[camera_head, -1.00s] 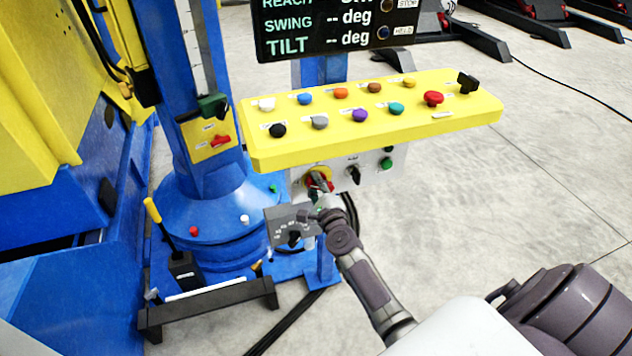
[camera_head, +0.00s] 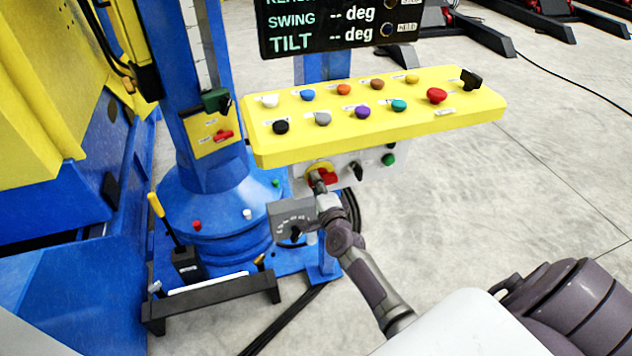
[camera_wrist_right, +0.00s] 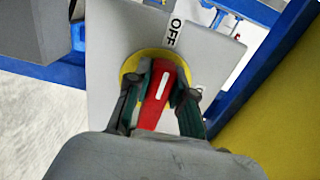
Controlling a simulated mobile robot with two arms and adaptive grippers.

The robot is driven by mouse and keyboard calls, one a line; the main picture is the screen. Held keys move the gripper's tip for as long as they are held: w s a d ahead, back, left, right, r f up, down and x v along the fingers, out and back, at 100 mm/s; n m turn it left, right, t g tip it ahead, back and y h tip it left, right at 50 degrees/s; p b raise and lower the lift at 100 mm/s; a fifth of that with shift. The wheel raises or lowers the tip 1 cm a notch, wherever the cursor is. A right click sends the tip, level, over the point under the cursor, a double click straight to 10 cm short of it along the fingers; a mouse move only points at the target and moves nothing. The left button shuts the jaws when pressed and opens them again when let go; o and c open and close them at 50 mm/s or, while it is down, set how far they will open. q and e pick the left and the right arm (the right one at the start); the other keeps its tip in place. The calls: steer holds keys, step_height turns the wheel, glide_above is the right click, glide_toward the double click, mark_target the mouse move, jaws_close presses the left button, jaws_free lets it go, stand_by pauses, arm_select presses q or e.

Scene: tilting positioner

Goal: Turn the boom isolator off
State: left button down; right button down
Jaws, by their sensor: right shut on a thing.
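A red rotary handle (camera_head: 326,177) on a yellow round plate (camera_head: 318,167) sits on the grey panel under the yellow console. In the right wrist view the red handle (camera_wrist_right: 162,95) has a white line and points up, roughly toward an OFF label (camera_wrist_right: 174,34). My right gripper (camera_head: 319,185) is on this handle. In the right wrist view its dark fingers (camera_wrist_right: 160,92) are closed on both sides of the handle. The lettering by the handle is too small in the head view to confirm its name. My left gripper is not in view.
The yellow console (camera_head: 380,118) with several coloured buttons overhangs the handle. A grey dial box (camera_head: 291,218) is close beside my right gripper. A black selector (camera_head: 357,172) and a green button (camera_head: 388,159) are to the right. A blue column (camera_head: 212,170) stands left.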

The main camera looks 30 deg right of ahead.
steer(key=shift+f, duration=0.15)
steer(key=c, duration=1)
jaws_free()
steer(key=v, duration=1.2)
steer(key=shift+a, duration=0.1)
